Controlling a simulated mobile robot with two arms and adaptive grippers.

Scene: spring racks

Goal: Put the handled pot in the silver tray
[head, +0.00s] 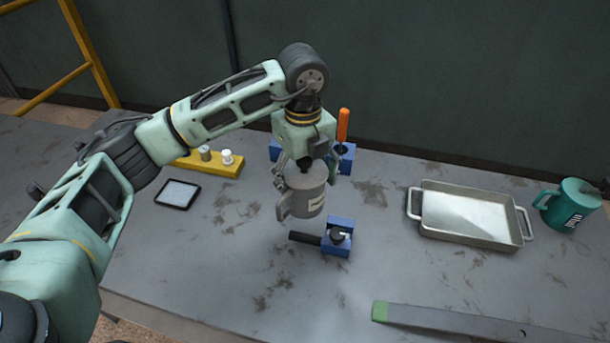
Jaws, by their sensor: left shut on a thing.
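The handled pot (308,200) is a grey, mug-like vessel with a handle on its left side and a pale label. My left gripper (305,177) points down and is shut on it near the rim. The pot looks upright, near the middle of the table; I cannot tell for sure whether its base is clear of the surface. The silver tray (428,232) is a shallow rectangular pan with a handle at each end, on the right of the table. It is empty. My right gripper is not in view.
A blue clamp block (338,244) with a black handle lies just in front of the pot. A teal mug (570,207) stands right of the tray. A long grey bar (460,319) lies at the front right. A blue rack (345,158) holds an orange-handled tool (343,125). Table between pot and tray is clear.

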